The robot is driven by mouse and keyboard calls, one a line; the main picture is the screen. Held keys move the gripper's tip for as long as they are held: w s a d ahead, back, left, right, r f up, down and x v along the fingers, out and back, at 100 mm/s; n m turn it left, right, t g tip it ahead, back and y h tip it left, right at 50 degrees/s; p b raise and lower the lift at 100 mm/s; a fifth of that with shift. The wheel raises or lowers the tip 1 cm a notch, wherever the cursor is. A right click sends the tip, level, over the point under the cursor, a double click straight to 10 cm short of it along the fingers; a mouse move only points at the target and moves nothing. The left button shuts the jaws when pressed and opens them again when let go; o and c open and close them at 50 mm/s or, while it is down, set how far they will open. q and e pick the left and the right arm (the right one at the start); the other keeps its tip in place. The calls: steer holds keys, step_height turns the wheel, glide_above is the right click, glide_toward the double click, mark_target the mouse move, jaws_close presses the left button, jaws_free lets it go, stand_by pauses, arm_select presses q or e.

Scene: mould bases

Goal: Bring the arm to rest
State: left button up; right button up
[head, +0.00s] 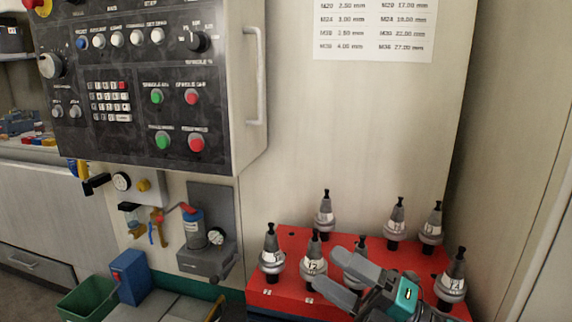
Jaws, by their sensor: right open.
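My right gripper (337,272) comes in from the lower right in the head view. Its two grey fingers are apart, over the front part of a red rack (270,240). Other grey tool holders stand upright in the rack, such as the front left one (271,255) and the back one (325,213). One more (452,280) stands to the right of my gripper. My left gripper is not in view.
A black control panel (140,80) with buttons and a handle (255,75) juts out at the upper left. Below it are a grey regulator unit (207,240), a blue box (130,270) and a green bin (88,299). A wall closes the right side.

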steer(key=s+d+f+m+t+h+p, duration=0.1)
steer(key=s+d+f+m+t+h, duration=0.2)
steer(key=f+m+h, duration=0.6)
steer(key=d+f+m+t+h+p, duration=0.1)
steer(key=d+f+m+t+h, duration=0.35)
steer(key=m, duration=0.85)
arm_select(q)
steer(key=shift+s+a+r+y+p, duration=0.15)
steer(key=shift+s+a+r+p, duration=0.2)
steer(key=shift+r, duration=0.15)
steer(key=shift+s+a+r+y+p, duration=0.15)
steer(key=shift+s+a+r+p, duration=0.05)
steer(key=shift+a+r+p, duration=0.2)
arm_select(e)
steer(key=s+d+f+m+g+h, duration=0.2)
steer(key=s+f+m+g+h, duration=0.2)
steer(key=s+f, duration=0.8)
steer(key=m+g, duration=0.2)
steer(key=m, duration=0.2)
steer(key=shift+s+f, duration=0.15)
steer(key=shift+f, duration=0.15)
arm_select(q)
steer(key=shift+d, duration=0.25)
arm_select(e)
steer(key=shift+d+g+h, duration=0.1)
steer(key=shift+g+h, duration=0.15)
